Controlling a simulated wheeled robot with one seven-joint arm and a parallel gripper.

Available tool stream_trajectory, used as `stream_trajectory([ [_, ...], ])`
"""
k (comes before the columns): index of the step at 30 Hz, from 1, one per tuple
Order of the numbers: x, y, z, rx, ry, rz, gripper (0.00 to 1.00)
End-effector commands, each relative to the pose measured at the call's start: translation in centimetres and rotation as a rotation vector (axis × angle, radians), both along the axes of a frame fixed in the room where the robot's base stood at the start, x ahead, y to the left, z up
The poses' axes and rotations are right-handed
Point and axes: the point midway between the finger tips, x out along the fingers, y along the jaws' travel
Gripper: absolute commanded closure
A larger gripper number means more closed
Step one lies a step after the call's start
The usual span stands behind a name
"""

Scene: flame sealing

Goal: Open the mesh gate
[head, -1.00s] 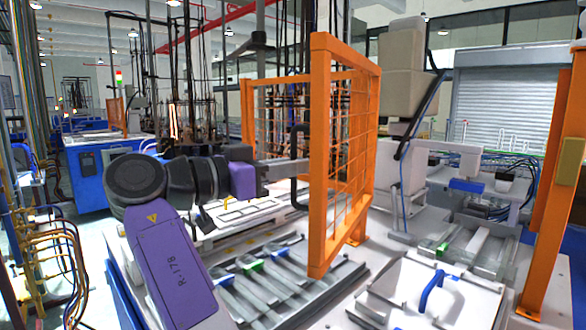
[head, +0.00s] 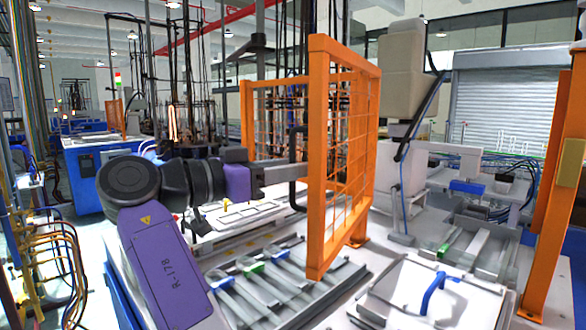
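The orange mesh gate (head: 318,160) stands swung open in the middle of the head view, its panel angled toward me over the work table. A dark bar handle (head: 293,165) is on its left side. My purple and black arm comes in from the lower left, and my gripper (head: 298,168) reaches to the handle. The fingertips overlap the handle and the gate edge, so I cannot tell whether they are closed around the handle or only beside it. An orange post (head: 552,200) stands at the right.
The white table (head: 385,258) holds grey racks (head: 285,280) with blue and green clips below the gate. A white lidded box (head: 420,290) with a blue handle sits at the front right. A beige machine head (head: 403,75) hangs behind the gate.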

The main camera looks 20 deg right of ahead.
Motion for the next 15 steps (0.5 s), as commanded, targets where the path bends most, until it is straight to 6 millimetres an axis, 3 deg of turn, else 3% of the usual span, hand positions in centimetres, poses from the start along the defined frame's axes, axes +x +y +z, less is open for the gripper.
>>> stream_trajectory([
  [9, -1.4, 4.9, -0.1, -0.001, 0.000, 0.002, 0.67],
  [15, -1.9, 6.6, 0.0, -0.001, 0.000, 0.001, 0.67],
])
